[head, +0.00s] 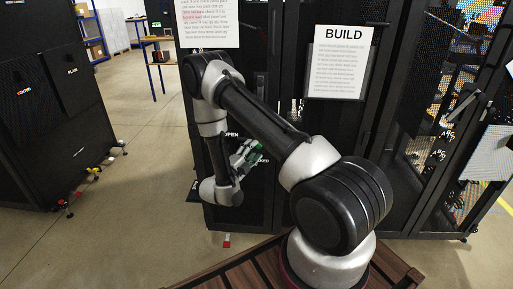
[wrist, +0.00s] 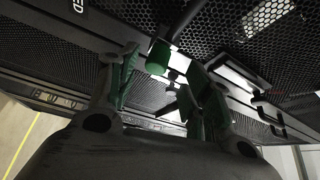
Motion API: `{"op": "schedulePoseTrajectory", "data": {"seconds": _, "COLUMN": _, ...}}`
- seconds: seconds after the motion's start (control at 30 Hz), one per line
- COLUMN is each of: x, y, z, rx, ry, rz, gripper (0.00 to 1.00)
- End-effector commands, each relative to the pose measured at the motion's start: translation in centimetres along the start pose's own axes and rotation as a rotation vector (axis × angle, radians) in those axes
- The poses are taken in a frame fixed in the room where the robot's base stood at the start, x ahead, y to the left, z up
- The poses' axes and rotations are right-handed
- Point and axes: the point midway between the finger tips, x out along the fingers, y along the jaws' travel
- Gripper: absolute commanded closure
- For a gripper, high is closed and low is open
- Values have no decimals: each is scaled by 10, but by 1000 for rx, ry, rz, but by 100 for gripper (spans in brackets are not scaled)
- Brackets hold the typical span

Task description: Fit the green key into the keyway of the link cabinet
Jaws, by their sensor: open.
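The green key (wrist: 158,56) shows in the wrist view as a short green cylinder against the black cabinet face. My gripper (wrist: 163,66) is open, with green-lined fingers on the left and right of the key; I see no clear contact. In the head view, my gripper (head: 245,154) is in front of the black cabinet (head: 256,200), near a label reading OPEN and another partly hidden one. Green shows by the fingertips there, but I cannot tell key from finger pads. The keyway is hidden, so I cannot tell how far the key sits in it.
A BUILD sheet (head: 340,68) hangs on the cabinet, right of my forearm. Perforated panels (wrist: 250,35) and dark handles (wrist: 268,112) lie close to the fingers. Another black cabinet (head: 60,120) stands at left, with open floor (head: 150,150) between. A wooden pallet-like surface (head: 235,270) is at the front.

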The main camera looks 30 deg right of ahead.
Motion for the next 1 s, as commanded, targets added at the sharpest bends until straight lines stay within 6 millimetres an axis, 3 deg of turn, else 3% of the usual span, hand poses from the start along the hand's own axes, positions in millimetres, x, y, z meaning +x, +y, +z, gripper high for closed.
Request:
{"op": "schedulePoseTrajectory", "data": {"seconds": 0.2, "x": -50, "y": -1, "z": 2, "rx": 1, "ry": -6, "rz": -2, "gripper": 50}}
{"op": "schedulePoseTrajectory", "data": {"seconds": 0.4, "x": -76, "y": 0, "z": 0, "rx": 0, "ry": -1, "rz": -2, "gripper": 50}}
{"op": "schedulePoseTrajectory", "data": {"seconds": 1.0, "x": -81, "y": 0, "z": 0, "rx": 5, "ry": 0, "rz": -1, "gripper": 50}}
